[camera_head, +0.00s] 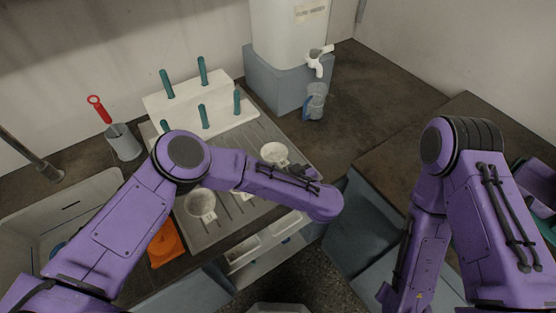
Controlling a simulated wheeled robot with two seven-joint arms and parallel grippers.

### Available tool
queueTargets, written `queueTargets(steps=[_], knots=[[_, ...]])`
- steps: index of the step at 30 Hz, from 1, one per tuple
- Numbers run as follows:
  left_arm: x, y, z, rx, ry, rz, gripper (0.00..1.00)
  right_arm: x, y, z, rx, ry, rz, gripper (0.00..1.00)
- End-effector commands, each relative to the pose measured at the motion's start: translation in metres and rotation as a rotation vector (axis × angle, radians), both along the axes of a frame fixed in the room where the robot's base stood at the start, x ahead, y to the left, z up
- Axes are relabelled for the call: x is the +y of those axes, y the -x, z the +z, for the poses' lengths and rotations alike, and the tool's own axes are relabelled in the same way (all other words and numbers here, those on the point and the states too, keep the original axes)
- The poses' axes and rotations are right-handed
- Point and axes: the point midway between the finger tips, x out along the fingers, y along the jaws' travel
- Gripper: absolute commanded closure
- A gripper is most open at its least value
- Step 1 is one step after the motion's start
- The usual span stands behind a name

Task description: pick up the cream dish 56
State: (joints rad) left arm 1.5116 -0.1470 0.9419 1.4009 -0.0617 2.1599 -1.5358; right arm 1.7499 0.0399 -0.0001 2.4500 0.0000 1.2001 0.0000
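Two round cream dishes with pale tags show on the grey ribbed draining board: one at the back right (275,152), one nearer the front left (200,202). Part of another pale item (241,194) shows below my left forearm. I cannot read any number, so I cannot tell which is dish 56. My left arm crosses over the board. Dark parts of my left gripper (302,172) show just behind the forearm, beside the back-right dish; its fingers are mostly hidden, and its opening cannot be seen. My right arm is folded at the right, its gripper out of view.
A white rack with teal pegs (188,104) stands behind the board. A grey holder (123,142) with a red-handled tool, a sink (97,190) and an orange item (166,243) are left. A water tank (290,35) with a tap and a cup (315,100) stand at the back.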

Motion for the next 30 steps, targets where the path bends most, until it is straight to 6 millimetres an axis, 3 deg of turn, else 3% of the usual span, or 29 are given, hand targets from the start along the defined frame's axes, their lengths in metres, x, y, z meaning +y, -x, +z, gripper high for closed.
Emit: queueTargets(steps=[11, 17, 24, 30], knots=[[0.0, -0.001, 0.003, -0.002, 0.001, -0.001, 1.0, 0.0, 0.0, 0.0, 0.0, 0.0, 0.0, 0.57], [0.0, -0.001, 0.032, -0.005, 0.0, -0.001, 1.0, 0.0, 0.0, -0.002, 0.0, 0.0, 0.0, 0.57], [-0.003, 0.053, 0.095, -0.008, -0.003, -0.005, 1.0, 0.0, 0.0, -0.012, 0.0, 0.0, 0.0, 0.57], [-0.006, 0.109, 0.116, -0.005, -0.002, -0.004, 1.0, 0.0, 0.0, -0.021, 0.0, 0.0, 0.0, 0.57]])
